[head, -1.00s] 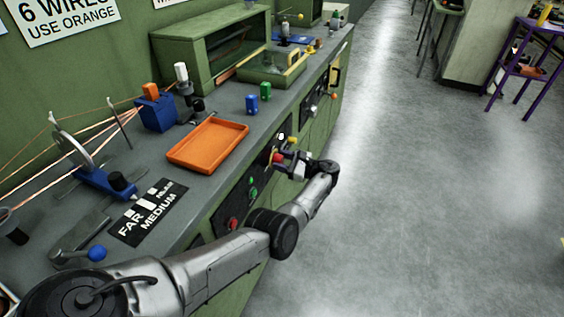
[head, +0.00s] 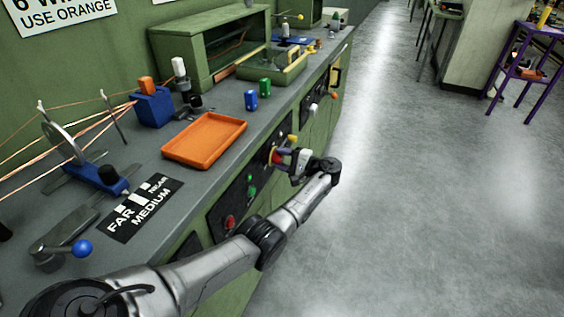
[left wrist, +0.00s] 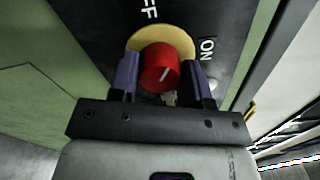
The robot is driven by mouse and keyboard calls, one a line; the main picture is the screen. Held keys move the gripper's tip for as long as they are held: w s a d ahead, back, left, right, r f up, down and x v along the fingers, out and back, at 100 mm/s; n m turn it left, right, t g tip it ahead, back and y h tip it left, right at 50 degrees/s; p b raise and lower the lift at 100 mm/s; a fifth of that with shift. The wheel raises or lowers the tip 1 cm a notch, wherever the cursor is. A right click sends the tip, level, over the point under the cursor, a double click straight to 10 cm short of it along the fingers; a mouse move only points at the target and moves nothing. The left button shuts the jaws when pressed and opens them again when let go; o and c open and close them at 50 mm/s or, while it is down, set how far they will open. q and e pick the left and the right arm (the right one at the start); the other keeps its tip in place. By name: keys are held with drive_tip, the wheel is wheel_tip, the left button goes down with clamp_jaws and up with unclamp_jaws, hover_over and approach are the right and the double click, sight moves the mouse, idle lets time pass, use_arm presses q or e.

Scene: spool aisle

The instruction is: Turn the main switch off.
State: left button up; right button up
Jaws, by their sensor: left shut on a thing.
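The main switch is a red round knob (left wrist: 160,68) on a yellow plate (left wrist: 176,36), set in a black panel (left wrist: 185,12) with white OFF and ON lettering. The OFF label is partly cut off at the top; ON is at the right. A short white mark on the knob slants up to the right. My left gripper (left wrist: 160,75) is shut on the knob, one purple finger on each side. In the head view, the left gripper (head: 283,158) is at the bench front, partly covering the red knob (head: 275,157). My right gripper is not in view.
A red button (head: 230,222) and green buttons (head: 251,190) are on the bench front nearer me. An orange tray (head: 205,139), blue and green blocks and a wire spool stand on the bench top (head: 225,100). The floor (head: 420,200) to the right is clear.

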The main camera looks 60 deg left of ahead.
use_arm(q)
drive_tip(key=n+b, duration=0.2)
drive_tip(key=n, duration=0.4)
drive_tip(key=shift+n+b, duration=0.3)
idle(0.5)
drive_tip(key=o, duration=0.9)
drive_tip(key=shift+d, duration=0.1)
drive_tip(key=shift+w+d, duration=0.2)
drive_tip(key=shift+b+v, duration=1.2)
drive_tip(key=shift+v, duration=5.35)
